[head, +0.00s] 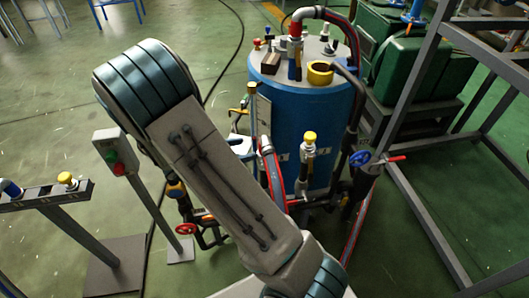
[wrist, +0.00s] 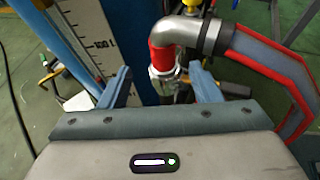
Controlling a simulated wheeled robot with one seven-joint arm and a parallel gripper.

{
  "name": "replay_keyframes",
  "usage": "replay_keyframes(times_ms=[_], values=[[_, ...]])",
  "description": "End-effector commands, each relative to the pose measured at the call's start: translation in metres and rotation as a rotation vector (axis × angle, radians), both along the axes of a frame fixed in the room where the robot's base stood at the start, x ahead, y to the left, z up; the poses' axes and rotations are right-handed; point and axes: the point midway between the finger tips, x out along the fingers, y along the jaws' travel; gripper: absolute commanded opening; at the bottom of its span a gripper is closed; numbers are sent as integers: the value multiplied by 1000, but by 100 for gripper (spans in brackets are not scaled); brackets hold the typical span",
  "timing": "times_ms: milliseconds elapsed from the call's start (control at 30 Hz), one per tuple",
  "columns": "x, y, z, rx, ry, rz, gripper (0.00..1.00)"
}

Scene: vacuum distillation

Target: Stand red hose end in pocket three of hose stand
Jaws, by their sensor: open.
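The red hose end (wrist: 165,58) is a grey metal elbow with a red band and a metal coupling. In the wrist view it lies between the fingers of my open gripper (wrist: 162,88), with visible gaps on both sides. Its grey, red-edged hose (wrist: 265,62) runs off to the right; it also shows in the head view (head: 272,172). In the head view my arm hides most of my gripper beside the tank. A rail on a post at the far left, seemingly the hose stand (head: 40,200), bears a blue piece and a yellow-capped piece. I cannot tell its pocket numbers.
A blue tank (head: 292,120) with fittings on top stands just beyond my gripper. Its level scale (wrist: 97,45) shows beside the left finger. Green floor is open at upper left.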

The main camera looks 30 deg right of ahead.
Motion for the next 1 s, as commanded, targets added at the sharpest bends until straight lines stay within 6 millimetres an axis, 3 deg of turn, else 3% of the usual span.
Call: replay_keyframes(times_ms=[267,533,867,1000], values=[[2,-21,-10,1,0,-2,58],[5,-57,-26,1,0,-3,58],[7,-63,-28,2,0,-1,58],[7,-62,-28,2,-1,-2,19]])
